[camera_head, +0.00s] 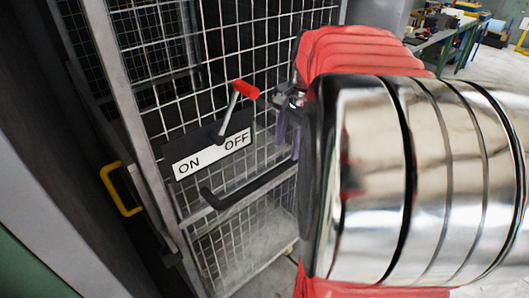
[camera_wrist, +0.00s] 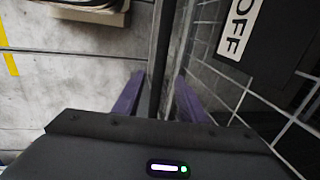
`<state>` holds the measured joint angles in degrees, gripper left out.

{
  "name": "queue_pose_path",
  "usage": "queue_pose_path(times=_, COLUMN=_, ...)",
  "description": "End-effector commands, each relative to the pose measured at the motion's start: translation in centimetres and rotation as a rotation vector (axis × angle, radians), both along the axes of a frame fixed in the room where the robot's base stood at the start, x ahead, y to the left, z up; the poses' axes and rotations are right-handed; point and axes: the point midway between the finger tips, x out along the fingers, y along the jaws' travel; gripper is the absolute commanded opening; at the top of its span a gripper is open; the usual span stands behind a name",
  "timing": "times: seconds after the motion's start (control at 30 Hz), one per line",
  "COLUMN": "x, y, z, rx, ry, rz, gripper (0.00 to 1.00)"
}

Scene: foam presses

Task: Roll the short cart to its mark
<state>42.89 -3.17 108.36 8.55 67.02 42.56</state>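A tall wire-mesh cage (camera_head: 232,245) with a pale frame stands close in front; I cannot tell whether it is the short cart. A black handle bar (camera_head: 250,187) crosses its side below a white ON/OFF plate (camera_head: 205,158). My gripper (camera_head: 288,140) points down beside the mesh, near the handle's right end. In the wrist view its purple fingers (camera_wrist: 158,98) are open and apart, with a dark bar (camera_wrist: 160,50), apparently that handle, between them. Neither finger visibly touches it. My arm hides the cage's right side. Part of a yellow floor line (camera_wrist: 9,60) shows; no clear mark does.
A lever with a red knob (camera_head: 245,89) sticks out above the plate, left of my gripper. A yellow handle (camera_head: 120,190) is on a dark structure at left. A workbench (camera_head: 440,38) stands far back right. Grey floor (camera_wrist: 60,75) lies left of the bar.

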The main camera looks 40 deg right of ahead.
Motion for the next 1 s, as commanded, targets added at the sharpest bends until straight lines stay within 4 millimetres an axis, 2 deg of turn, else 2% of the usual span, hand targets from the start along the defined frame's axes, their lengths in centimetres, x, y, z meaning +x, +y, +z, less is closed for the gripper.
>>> queue_pose_path(times=0.3, x=0.9, y=0.0, z=-4.9, rx=0.002, ry=0.002, rz=-0.001, gripper=0.38)
queue_pose_path(times=0.5, x=1.4, y=-0.1, z=-7.3, rx=0.002, ry=0.001, rz=-0.003, gripper=0.38)
queue_pose_path(times=0.67, x=1.6, y=-0.1, z=-8.1, rx=0.0, ry=-0.001, rz=-0.003, gripper=0.38)
queue_pose_path(times=0.93, x=1.6, y=-0.1, z=-8.2, rx=-0.001, ry=-0.001, rz=-0.002, gripper=0.38)
queue_pose_path(times=1.0, x=1.6, y=-0.1, z=-8.2, rx=-0.001, ry=-0.001, rz=-0.002, gripper=0.33)
